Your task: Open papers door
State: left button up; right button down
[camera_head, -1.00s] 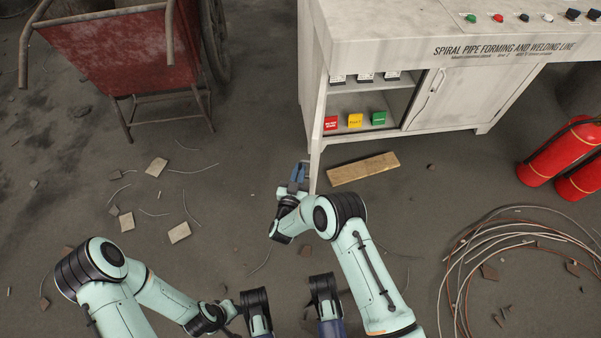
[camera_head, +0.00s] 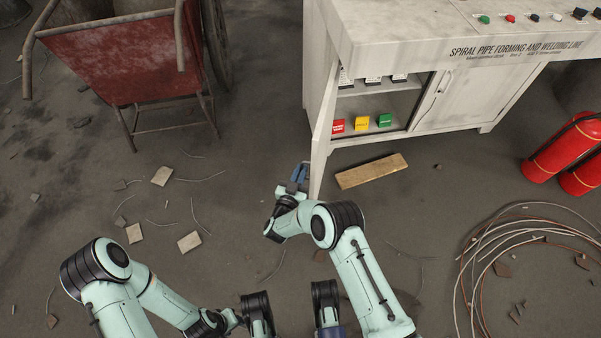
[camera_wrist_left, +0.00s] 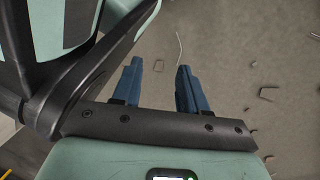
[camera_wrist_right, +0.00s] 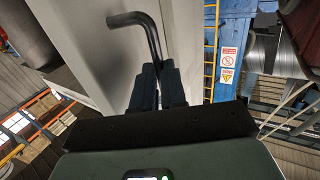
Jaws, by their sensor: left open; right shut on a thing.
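The grey cabinet (camera_head: 470,98) has its left door (camera_head: 321,140) swung open, seen nearly edge-on in the head view. Inside are red (camera_head: 338,126), yellow (camera_head: 362,123) and green (camera_head: 384,120) blocks on the lower shelf and partly hidden items above. My right gripper (camera_head: 300,176) is at the outer left side of this door. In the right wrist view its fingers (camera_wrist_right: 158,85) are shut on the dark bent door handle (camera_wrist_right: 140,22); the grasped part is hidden. My left gripper (camera_wrist_left: 155,88) is open and empty above the floor, away from the cabinet.
The right cabinet door (camera_head: 470,92) is closed. A wooden plank (camera_head: 371,170) lies before the cabinet. A red cart (camera_head: 115,55) stands at upper left, red extinguishers (camera_head: 565,148) and coiled wire (camera_head: 480,260) at right. Rubble (camera_head: 162,176) dots the otherwise open floor at left.

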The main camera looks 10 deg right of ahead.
jog(key=shift+w+d+r, duration=0.25)
jog(key=shift+d, duration=0.15)
jog(key=c, duration=1.4)
grip_release()
jog(key=shift+o, duration=1.1)
jog(key=shift+a+f, duration=0.1)
jog(key=shift+f, duration=0.05)
pick_arm(q)
jog(key=w+d+r+t+p, duration=0.1)
jog(key=w+r+t+p, duration=0.1)
jog(key=w+r, duration=0.3)
jog(key=shift+w+r+m+t+p, duration=0.3)
jog(key=shift+w+p, duration=0.5)
jog(key=shift+w, duration=0.25)
pick_arm(e)
jog(key=v, duration=1.3)
jog(key=shift+s+a, duration=0.15)
jog(key=shift+a, duration=0.05)
